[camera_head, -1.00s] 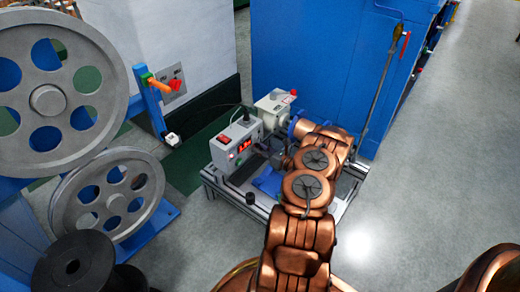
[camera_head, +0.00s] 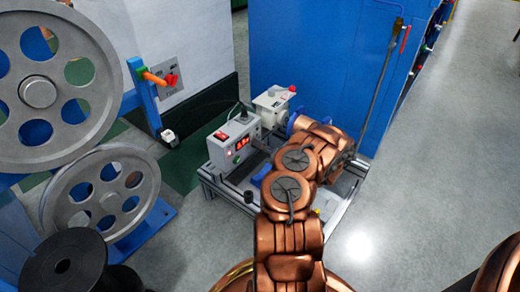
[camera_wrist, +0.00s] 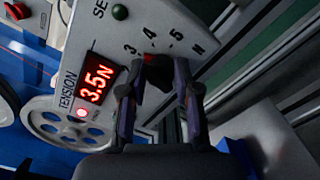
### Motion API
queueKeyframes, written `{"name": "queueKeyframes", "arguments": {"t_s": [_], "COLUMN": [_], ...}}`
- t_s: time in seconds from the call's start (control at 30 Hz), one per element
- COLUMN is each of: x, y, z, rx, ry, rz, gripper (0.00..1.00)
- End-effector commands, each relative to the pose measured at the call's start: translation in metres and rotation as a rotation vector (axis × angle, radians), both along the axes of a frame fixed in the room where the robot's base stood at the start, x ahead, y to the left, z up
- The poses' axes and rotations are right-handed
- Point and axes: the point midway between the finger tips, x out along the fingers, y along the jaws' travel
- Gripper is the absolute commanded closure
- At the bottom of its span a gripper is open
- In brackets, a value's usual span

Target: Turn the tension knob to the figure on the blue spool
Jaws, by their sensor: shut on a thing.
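In the wrist view my gripper (camera_wrist: 158,75) is shut at the number scale on the face of the grey control box (camera_wrist: 105,20). Its dark fingers close around the tension knob, which they mostly hide. A small red mark (camera_wrist: 149,59) shows between the fingertips, near the 4. The scale reads 3, 4, 5, N. The red display (camera_wrist: 97,82) reads 3.5 N. In the head view the control box (camera_head: 232,140) stands on a metal frame, and my arm hides the gripper. A blue round part (camera_head: 293,124), possibly the blue spool, is partly hidden by my arm; no figure on it is readable.
A light grey box (camera_head: 272,105) stands behind the control box. Large grey pulleys (camera_head: 100,190) and a black spool (camera_head: 65,265) are at the left. A blue cabinet (camera_head: 310,60) stands behind. The floor (camera_head: 420,200) at the right is clear.

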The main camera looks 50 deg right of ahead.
Motion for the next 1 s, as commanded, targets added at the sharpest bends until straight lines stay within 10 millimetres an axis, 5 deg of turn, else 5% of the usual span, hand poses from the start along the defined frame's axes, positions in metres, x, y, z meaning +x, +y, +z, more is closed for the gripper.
{"name": "queueKeyframes", "arguments": {"t_s": [0.5,1.0], "x": [0.0008,0.0023], "y": [0.0066,0.0087], "z": [-0.0101,-0.0083], "rx": [0.378,0.471], "ry": [0.048,0.054], "rz": [0.01,0.015], "gripper": [1.0,1.0]}}
